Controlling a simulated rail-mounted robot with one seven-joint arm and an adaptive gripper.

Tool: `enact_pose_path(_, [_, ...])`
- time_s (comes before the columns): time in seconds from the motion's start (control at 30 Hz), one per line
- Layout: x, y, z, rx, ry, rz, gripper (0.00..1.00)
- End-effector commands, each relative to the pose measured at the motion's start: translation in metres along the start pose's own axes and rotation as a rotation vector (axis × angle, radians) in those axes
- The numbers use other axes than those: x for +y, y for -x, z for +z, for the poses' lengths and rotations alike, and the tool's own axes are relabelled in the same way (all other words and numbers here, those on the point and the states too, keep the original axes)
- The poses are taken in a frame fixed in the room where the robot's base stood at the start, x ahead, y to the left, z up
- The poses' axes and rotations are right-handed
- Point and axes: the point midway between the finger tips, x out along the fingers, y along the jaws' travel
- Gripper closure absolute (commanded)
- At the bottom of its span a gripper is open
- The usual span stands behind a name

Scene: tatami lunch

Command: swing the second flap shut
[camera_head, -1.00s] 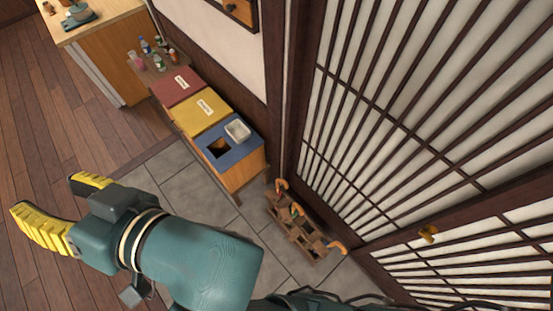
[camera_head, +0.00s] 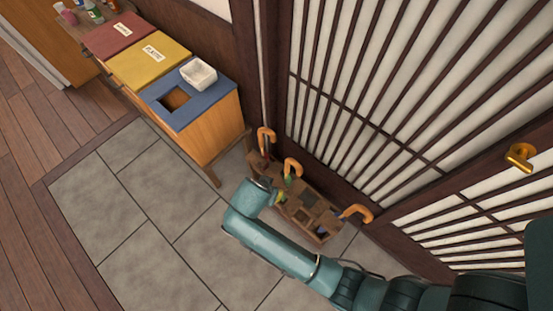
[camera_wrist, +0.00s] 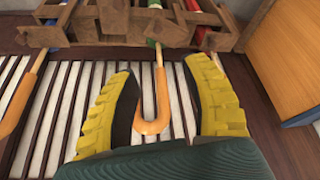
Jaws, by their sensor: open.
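A low wooden bin cabinet (camera_head: 215,130) stands left of the rack. Its top has a red panel (camera_head: 113,36), a yellow panel (camera_head: 150,62) with a white label, and a blue panel (camera_head: 203,105) with a square hole (camera_head: 174,100). The red and yellow panels lie flat; I cannot tell which part is the second flap. My gripper (camera_wrist: 160,112) is open in the wrist view, with an orange hooked umbrella handle (camera_wrist: 151,126) showing between its yellow fingers; I cannot tell if they touch. In the head view my wrist is by the umbrella rack and the fingers are mostly hidden.
The wooden umbrella rack (camera_head: 302,212) holds several hooked umbrellas against the slatted paper screen (camera_head: 370,80). A white tray (camera_head: 198,74) sits on the blue panel. Bottles (camera_head: 93,12) stand beyond the red panel. The grey tiled floor (camera_head: 140,220) is clear.

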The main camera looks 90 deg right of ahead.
Motion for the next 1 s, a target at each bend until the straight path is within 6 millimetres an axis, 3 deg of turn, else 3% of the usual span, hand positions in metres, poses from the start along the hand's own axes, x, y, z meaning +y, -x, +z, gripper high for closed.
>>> enact_pose_path(0.03, [0.003,-0.019,0.004,0.000,-0.012,0.004,0.53])
enact_pose_path(0.27, [0.006,-0.034,0.001,0.000,-0.022,0.009,0.53])
enact_pose_path(0.8, [0.006,-0.160,0.002,-0.001,-0.022,0.007,0.53])
enact_pose_path(1.0, [0.006,-0.181,0.001,0.000,-0.021,0.006,0.53])
